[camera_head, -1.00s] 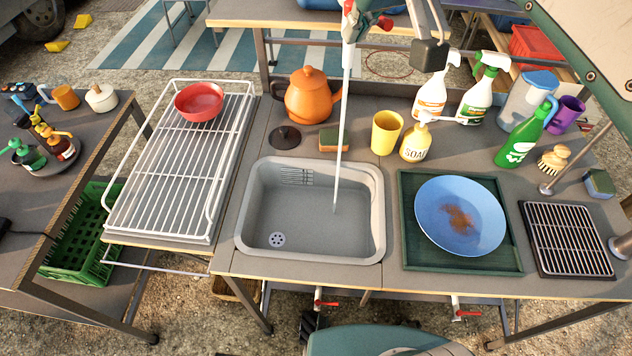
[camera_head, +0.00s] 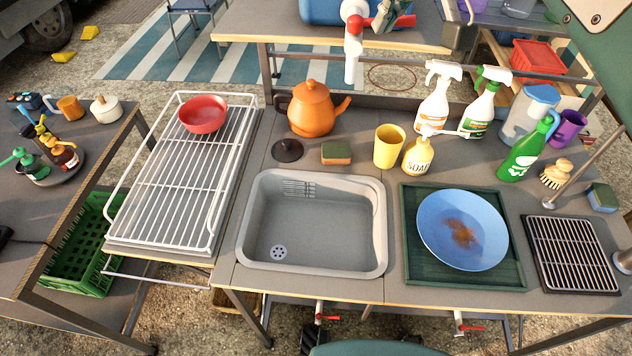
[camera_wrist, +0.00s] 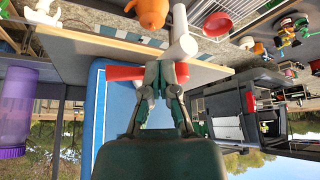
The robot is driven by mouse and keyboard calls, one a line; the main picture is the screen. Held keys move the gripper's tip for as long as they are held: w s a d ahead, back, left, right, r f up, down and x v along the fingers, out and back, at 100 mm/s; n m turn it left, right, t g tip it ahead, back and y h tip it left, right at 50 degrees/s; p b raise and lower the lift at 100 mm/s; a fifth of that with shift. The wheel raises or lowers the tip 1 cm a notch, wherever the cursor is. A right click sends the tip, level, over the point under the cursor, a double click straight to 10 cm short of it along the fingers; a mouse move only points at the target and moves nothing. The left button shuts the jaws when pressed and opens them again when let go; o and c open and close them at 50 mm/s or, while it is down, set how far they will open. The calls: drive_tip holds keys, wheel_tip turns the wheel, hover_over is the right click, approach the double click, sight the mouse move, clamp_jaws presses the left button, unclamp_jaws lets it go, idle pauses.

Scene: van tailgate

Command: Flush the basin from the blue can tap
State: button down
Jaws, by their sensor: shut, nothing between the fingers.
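The blue can (camera_head: 322,12) stands on the raised back shelf, cut off by the top edge. Its tap (camera_head: 352,52) has a white spout and red parts, and hangs above the far side of the sink. No water stream shows below it. The grey basin (camera_head: 262,226) is set in the counter and looks empty, with a drain at its lower left. My gripper (camera_head: 396,16) is shut and empty, close to the red tap lever (camera_head: 377,24). In the wrist view my gripper (camera_wrist: 160,75) overlaps the red lever (camera_wrist: 125,73) in front of the blue can (camera_wrist: 116,112); contact is unclear.
A blue plate (camera_head: 484,212) with a brown stain lies on a green tray (camera_head: 417,266). An orange teapot (camera_head: 312,110), sponge (camera_head: 336,153), yellow cup (camera_head: 389,146), soap bottle (camera_head: 418,157) and spray bottles line the back. A wire rack (camera_head: 180,190) with a red bowl (camera_head: 202,114) stands left.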

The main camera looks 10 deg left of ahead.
drive_tip(key=r, duration=0.5)
drive_tip(key=shift+s, duration=0.3)
drive_tip(key=shift+f, duration=0.1)
drive_tip(key=s+d+f+m+h, duration=0.1)
drive_tip(key=s+d+f, duration=0.3)
drive_tip(key=f, duration=0.4)
drive_tip(key=s+d+f+m+h, duration=0.1)
drive_tip(key=s+d+f+m, duration=0.2)
drive_tip(key=s+f, duration=0.3)
drive_tip(key=s+d+f+m, duration=0.2)
drive_tip(key=s+d+f, duration=0.2)
drive_tip(key=f, duration=0.7)
drive_tip(key=shift+s+d+t+h, duration=0.35)
drive_tip(key=shift+s+t+h, duration=0.05)
drive_tip(key=shift+s, duration=0.3)
